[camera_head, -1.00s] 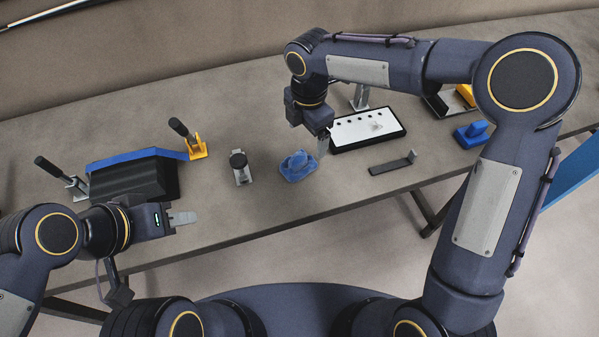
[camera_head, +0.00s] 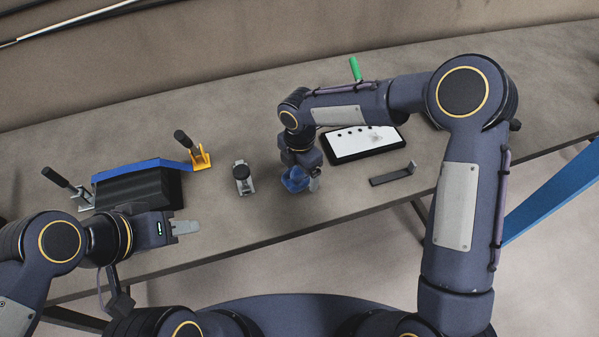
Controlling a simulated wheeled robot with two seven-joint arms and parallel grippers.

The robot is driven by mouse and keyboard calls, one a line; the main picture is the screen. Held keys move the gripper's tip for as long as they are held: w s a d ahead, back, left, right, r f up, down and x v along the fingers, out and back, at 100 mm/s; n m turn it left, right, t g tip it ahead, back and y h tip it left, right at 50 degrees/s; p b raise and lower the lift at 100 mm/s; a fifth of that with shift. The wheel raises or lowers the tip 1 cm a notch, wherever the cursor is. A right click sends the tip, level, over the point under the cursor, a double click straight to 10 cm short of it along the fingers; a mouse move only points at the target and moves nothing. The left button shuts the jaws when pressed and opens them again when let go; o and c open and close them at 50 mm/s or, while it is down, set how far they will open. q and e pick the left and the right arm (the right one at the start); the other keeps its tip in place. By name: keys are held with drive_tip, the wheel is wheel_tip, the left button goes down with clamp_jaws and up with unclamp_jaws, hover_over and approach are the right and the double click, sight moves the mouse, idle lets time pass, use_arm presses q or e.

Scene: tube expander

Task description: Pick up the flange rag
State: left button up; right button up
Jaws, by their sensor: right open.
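The flange rag appears to be the crumpled blue cloth (camera_head: 294,181) on the table near its front edge, in the middle of the head view. My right gripper (camera_head: 305,183) is directly over it, pointing down. The gripper body hides part of the cloth, and one fingertip shows at its right side. The jaws are open, and I cannot tell whether they touch the cloth. My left gripper (camera_head: 186,227) is at the lower left, over the table's front edge, away from the cloth. Its fingers show edge-on, so their opening cannot be made out.
A small clamp with a black knob (camera_head: 242,178) stands left of the cloth. A white panel in a black frame (camera_head: 362,143) and a dark bracket (camera_head: 393,174) lie to the right. A black block with a blue bar (camera_head: 140,188) and toggle clamps stands at the left.

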drive_tip(key=c, duration=1.2)
drive_tip(key=shift+r, duration=0.1)
drive_tip(key=shift+r, duration=0.5)
wheel_tip(320, 180, up, 2)
drive_tip(key=shift+s+r, duration=0.1)
drive_tip(key=shift+r, duration=0.15)
drive_tip(key=s+d+r+b, duration=0.1)
drive_tip(key=s+r, duration=0.2)
drive_tip(key=s, duration=0.1)
drive_tip(key=s+d+r, duration=0.2)
drive_tip(key=s+r, duration=0.1)
drive_tip(key=s, duration=0.1)
drive_tip(key=s+d+r+b, duration=0.1)
drive_tip(key=s+r, duration=0.2)
drive_tip(key=s, duration=0.2)
drive_tip(key=shift+d+r+b, duration=0.15)
drive_tip(key=shift+r+b, duration=0.05)
drive_tip(key=shift+b, duration=0.15)
